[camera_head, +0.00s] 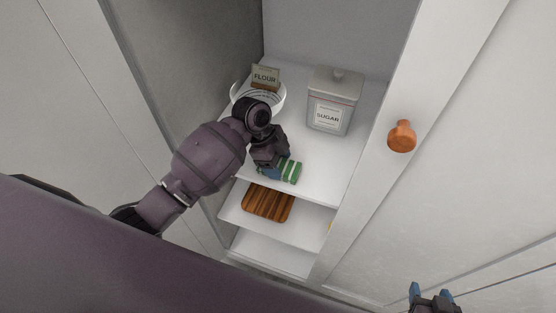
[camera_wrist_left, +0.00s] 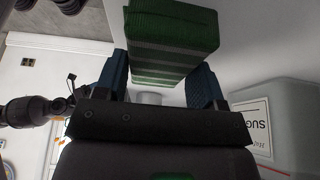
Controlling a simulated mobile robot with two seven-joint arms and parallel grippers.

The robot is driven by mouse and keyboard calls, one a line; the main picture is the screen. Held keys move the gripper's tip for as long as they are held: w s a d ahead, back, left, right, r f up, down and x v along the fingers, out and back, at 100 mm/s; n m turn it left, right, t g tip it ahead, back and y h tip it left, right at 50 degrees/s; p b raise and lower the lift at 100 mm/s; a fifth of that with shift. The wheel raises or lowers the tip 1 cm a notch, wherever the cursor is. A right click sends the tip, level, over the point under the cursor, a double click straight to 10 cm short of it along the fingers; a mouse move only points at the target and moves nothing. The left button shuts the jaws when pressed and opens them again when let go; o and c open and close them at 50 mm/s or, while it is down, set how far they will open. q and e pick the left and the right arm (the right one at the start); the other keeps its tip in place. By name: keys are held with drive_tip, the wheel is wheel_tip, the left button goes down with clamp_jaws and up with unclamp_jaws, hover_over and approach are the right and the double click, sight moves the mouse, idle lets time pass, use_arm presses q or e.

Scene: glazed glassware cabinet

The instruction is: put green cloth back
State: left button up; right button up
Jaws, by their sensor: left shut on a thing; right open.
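The green cloth (camera_head: 292,171) is a folded green bundle with pale stripes, at the front of the upper cabinet shelf (camera_head: 322,163). My left gripper (camera_head: 276,170) is shut on it. In the left wrist view the cloth (camera_wrist_left: 172,35) sits between the two blue fingers of my left gripper (camera_wrist_left: 162,88). I cannot tell whether the cloth touches the shelf. My right gripper (camera_head: 431,293) is open and empty at the lower right of the head view, in front of the cabinet door.
A SUGAR canister (camera_head: 333,101) stands right on the upper shelf. A white bowl (camera_head: 277,99) and a FLOUR box (camera_head: 265,77) stand behind my left arm. A striped wooden board (camera_head: 268,203) lies on the shelf below. The right door (camera_head: 455,150) has an orange knob (camera_head: 401,136).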

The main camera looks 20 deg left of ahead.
use_arm(q)
drive_tip(key=o, duration=0.9)
drive_tip(key=shift+c, duration=0.2)
drive_tip(key=v, duration=1.2)
